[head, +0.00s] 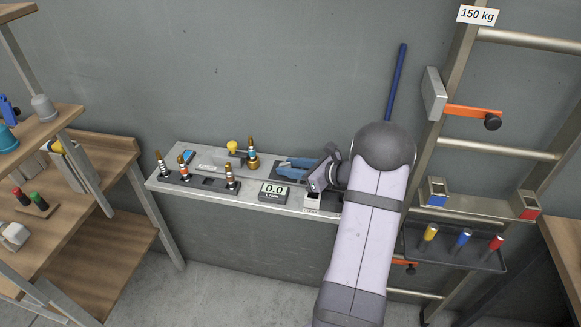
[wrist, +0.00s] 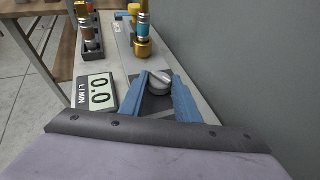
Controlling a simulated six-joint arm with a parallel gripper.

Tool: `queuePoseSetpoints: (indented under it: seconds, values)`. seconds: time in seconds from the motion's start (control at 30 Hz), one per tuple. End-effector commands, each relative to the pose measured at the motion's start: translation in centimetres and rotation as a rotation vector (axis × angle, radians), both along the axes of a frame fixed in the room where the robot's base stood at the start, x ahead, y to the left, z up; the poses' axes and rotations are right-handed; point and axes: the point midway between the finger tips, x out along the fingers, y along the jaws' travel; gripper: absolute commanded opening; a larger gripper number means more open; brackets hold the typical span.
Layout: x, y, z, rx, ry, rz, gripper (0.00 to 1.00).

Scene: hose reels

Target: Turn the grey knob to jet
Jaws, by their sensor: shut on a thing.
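The grey knob (wrist: 158,83) shows in the wrist view as a round knob with a raised ridge across its top. My gripper (wrist: 160,86) has its blue fingers on either side of the knob, shut on it. In the head view my gripper (head: 285,168) reaches from the right, low over the bench, and I cannot make out the knob there. No jet mark is readable near the knob. A display (head: 273,192) beside the gripper reads 0.0; the wrist view shows it too (wrist: 97,92), with L/MIN on it.
A brass nozzle (wrist: 143,35) stands just beyond the knob; it also shows in the head view (head: 252,155). More nozzles (head: 183,168) stand in a dark rack at the bench's left. The grey wall (wrist: 235,60) is close on the right. A ladder rack (head: 450,150) stands right of my arm.

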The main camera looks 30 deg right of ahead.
Motion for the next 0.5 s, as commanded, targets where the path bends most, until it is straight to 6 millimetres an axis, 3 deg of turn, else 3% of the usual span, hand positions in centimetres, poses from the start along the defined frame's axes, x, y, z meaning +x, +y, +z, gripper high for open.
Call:
queuePoseSetpoints:
  seconds: [0.5]
  values:
    - [0.29, -0.60, -0.17, -0.001, 0.000, 0.283, 0.07]
